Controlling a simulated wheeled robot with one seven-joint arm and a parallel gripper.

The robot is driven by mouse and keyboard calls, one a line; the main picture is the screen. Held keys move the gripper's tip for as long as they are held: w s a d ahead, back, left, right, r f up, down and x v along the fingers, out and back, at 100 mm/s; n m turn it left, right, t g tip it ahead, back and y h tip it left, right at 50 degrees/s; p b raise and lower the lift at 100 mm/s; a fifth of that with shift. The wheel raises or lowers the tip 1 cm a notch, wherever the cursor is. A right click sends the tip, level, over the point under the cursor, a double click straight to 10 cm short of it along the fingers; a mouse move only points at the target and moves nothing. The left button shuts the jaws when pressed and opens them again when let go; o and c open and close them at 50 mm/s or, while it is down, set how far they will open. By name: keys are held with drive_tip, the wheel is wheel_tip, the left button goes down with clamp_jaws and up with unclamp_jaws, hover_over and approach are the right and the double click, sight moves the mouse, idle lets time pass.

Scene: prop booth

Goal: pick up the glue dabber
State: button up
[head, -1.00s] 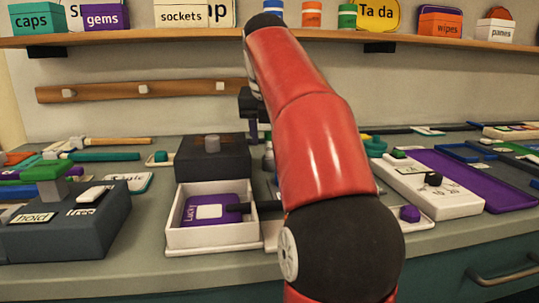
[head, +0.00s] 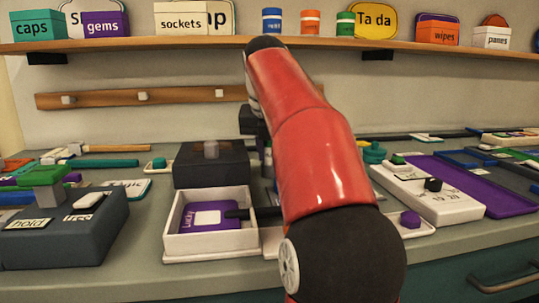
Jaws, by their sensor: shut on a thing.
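My gripper (head: 258,130) shows only in part, as a dark shape at the left edge of my red arm, just above and behind the right side of the black box. Its fingertips are mostly hidden by the arm. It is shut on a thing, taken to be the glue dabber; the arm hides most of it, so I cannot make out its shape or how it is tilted.
A white open box (head: 210,245) holds a purple card (head: 193,222); a black block (head: 210,168) stands behind it. A dark box labelled hold (head: 85,240) is at left. A white panel (head: 455,208) and purple tray (head: 505,203) are at right. A shelf (head: 300,41) runs above.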

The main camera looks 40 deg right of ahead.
drive_tip(key=shift+r, duration=0.1)
wheel_tip(320, 180, up, 8)
drive_tip(key=p, duration=0.3)
drive_tip(key=shift+w+p, duration=0.1)
drive_tip(key=shift+p, duration=0.2)
drive_tip(key=shift+r, duration=0.9)
